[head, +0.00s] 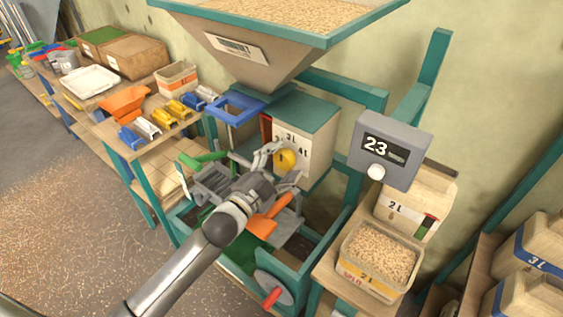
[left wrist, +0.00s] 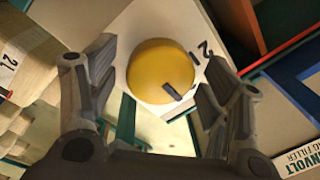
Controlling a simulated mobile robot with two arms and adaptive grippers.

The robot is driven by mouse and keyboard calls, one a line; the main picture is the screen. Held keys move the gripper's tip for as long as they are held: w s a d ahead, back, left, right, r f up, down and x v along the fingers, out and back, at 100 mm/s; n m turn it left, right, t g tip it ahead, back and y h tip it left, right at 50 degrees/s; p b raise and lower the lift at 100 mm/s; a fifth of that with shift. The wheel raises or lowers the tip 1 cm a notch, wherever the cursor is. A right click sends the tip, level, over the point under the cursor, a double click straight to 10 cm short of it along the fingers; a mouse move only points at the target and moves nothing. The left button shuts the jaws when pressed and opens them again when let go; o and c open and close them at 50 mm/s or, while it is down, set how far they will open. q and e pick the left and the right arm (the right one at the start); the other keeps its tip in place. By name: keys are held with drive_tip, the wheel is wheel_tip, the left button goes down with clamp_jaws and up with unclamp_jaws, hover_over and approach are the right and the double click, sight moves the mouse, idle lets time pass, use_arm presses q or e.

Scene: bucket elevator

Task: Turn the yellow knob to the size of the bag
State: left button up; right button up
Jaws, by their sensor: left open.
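In the left wrist view the knob (left wrist: 158,68) lies between the fingers of my left gripper (left wrist: 155,85), with a gap visible on both sides. Its dark pointer is at the lower right, and a 2 stands to the upper right. In the head view my open left gripper (head: 272,164) is at the knob. An open bag (head: 352,276) full of grain is marked 2 L. My right gripper is not seen.
A grey display (head: 392,150) reading 23 stands right of the dial. Another bag (head: 412,208) marked 2 L is behind the full one. A hopper (head: 270,55) hangs above. An orange lever (head: 268,217) and a crank (head: 274,290) are below; scoops (head: 150,125) lie left.

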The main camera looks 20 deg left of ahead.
use_arm(q)
drive_tip(key=shift+s+a+f, duration=0.2)
drive_tip(key=shift+s, duration=0.4)
drive_tip(key=v, duration=1)
drive_tip(key=shift+s, duration=0.4)
drive_tip(key=shift+a, duration=0.1)
